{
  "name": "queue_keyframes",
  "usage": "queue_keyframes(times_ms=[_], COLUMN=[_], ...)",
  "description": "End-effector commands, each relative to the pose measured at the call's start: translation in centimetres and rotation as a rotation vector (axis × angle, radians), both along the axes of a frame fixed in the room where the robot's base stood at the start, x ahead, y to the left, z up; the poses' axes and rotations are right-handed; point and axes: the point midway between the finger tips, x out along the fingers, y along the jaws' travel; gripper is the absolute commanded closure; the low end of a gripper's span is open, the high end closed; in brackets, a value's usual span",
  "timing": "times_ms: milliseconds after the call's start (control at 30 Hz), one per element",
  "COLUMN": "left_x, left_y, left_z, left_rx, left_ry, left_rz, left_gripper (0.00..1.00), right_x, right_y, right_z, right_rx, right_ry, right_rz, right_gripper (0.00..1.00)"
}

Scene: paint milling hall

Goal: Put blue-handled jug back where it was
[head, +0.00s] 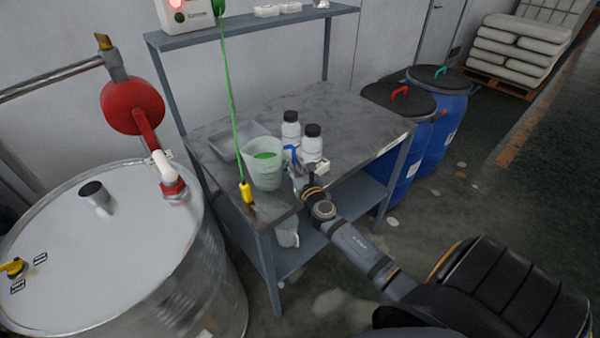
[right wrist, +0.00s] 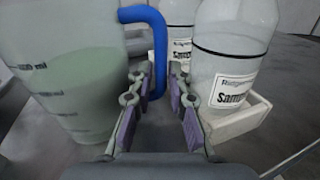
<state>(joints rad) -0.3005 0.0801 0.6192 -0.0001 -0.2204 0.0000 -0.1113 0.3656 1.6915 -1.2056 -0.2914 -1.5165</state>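The blue-handled jug (head: 264,168) is translucent, holds some green liquid, and stands upright near the front of the grey metal table. Its body fills the left of the right wrist view (right wrist: 68,85). My right gripper (head: 298,174) is at the jug's handle side. In the right wrist view, the blue handle (right wrist: 157,45) comes down between my two fingers (right wrist: 162,82). It is close to the left finger, and a gap shows between it and the right finger. The fingers look open. My left gripper is not in view.
Two white bottles with black caps, one at the back (head: 290,130) and one in front (head: 312,142), stand close beside the jug. A shallow grey tray (head: 226,150) lies behind it. A green cable with a yellow clamp (head: 246,193) hangs just left. A steel drum (head: 95,245) stands left.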

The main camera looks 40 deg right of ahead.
Motion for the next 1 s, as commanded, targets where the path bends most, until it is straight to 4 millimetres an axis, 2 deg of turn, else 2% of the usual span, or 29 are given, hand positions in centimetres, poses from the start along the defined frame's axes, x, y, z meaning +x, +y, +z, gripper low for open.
queue_keyframes(times_ms=[200, 400, 600, 1000], left_x=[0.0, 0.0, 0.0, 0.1], left_y=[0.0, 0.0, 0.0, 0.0], left_z=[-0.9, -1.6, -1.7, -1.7], left_rx=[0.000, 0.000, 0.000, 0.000], left_ry=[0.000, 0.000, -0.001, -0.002], left_rz=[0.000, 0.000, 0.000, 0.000], left_gripper=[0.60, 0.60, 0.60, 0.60], right_x=[-5.3, -9.0, -10.2, -10.1], right_y=[1.4, 2.3, 2.6, 2.6], right_z=[-0.4, -0.3, 0.0, 0.0], right_rx=[-0.002, -0.001, 0.000, 0.000], right_ry=[0.003, 0.002, 0.000, 0.000], right_rz=[0.004, 0.003, 0.002, 0.001], right_gripper=[0.82, 0.82, 0.82, 0.82])
